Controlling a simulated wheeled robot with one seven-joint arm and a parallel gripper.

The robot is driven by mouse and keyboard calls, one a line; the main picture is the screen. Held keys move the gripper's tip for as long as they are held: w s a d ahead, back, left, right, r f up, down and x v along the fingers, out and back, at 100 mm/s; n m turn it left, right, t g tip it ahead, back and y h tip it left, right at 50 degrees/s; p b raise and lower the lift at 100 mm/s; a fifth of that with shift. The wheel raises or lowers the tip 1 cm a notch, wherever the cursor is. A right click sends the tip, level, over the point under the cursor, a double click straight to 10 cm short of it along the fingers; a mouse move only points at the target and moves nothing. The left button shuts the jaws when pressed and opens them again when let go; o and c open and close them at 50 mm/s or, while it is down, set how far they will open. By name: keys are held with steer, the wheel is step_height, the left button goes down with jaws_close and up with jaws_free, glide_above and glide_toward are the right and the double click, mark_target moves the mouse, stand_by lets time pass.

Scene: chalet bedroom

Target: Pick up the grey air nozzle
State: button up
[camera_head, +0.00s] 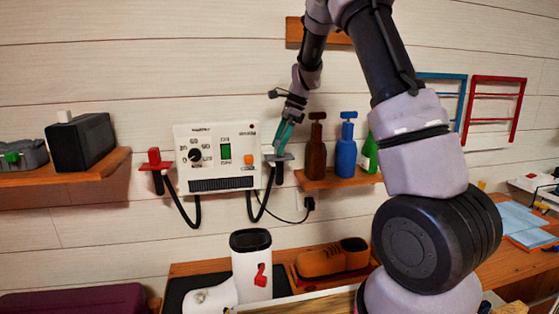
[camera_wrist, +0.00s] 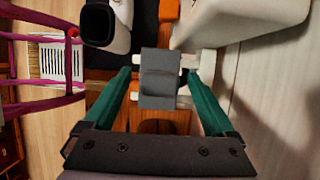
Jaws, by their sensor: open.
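The grey air nozzle (camera_head: 279,158) sits at the right side of the white control unit (camera_head: 217,158), with its dark handle pointing down. In the wrist view the grey air nozzle (camera_wrist: 160,78) is a grey block between my two teal fingers. My gripper (camera_head: 283,138) is just above the nozzle in the head view, tilted downward. In the wrist view my gripper (camera_wrist: 158,73) is open, with a finger on each side of the nozzle and a visible gap to both.
A red nozzle (camera_head: 154,160) hangs at the unit's left. A white boot (camera_head: 252,268) and a brown shoe (camera_head: 332,259) are below. A black cable hangs under the grey nozzle.

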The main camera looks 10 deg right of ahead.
jaws_close()
steer(key=shift+r, duration=0.2)
